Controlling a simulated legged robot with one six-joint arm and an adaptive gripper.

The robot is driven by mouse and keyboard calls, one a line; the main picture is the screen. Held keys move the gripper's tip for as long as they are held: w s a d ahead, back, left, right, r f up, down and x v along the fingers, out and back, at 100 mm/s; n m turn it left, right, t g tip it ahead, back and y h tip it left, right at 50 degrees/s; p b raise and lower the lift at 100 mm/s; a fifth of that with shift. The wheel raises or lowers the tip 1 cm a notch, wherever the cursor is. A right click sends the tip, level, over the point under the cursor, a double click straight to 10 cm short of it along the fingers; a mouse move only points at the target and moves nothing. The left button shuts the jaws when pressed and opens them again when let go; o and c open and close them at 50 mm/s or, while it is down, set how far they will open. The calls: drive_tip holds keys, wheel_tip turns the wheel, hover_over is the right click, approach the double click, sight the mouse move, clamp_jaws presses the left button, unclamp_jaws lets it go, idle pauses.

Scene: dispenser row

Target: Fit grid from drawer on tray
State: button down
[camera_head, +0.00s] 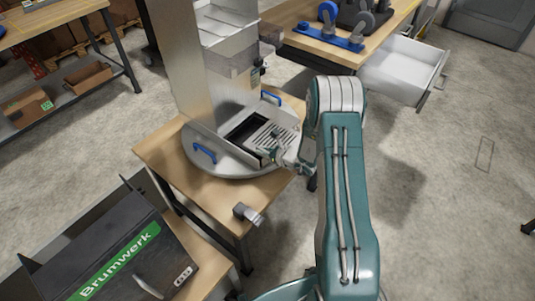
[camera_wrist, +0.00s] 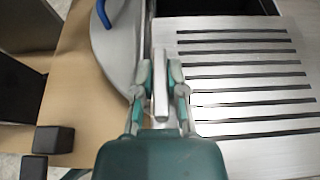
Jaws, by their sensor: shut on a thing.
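The grid (camera_wrist: 245,85) is a silver plate with dark parallel slots. It lies level, over or on the right part of the tray (camera_head: 232,141) at the foot of the metal dispenser; the grid also shows in the head view (camera_head: 283,136). The tray's black recess is uncovered beside it. My gripper (camera_wrist: 160,82) is at the grid's near edge, shut on a grey upright bar that appears to be part of the grid. I cannot tell whether the grid touches the tray. The drawer (camera_head: 395,75) stands open under the back bench and looks empty.
The dispenser (camera_head: 215,70) rises behind the tray on a round grey base with blue handles (camera_head: 204,152). A small grey block (camera_head: 241,211) sits at the table's front edge. A black Brumwerk box (camera_head: 120,260) stands at lower left. Floor at right is clear.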

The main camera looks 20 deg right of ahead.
drive_tip(key=shift+w+a, duration=1.5)
drive_tip(key=shift+w, duration=0.3)
drive_tip(key=shift+w+a, duration=0.55)
drive_tip(key=shift+w, duration=0.4)
drive_tip(key=shift+w+a, duration=0.6)
drive_tip(key=shift+w, duration=0.3)
drive_tip(key=shift+f, duration=0.6)
drive_tip(key=c, duration=0.6)
unclamp_jaws()
drive_tip(key=shift+f, duration=0.1)
drive_tip(key=shift+s, duration=0.1)
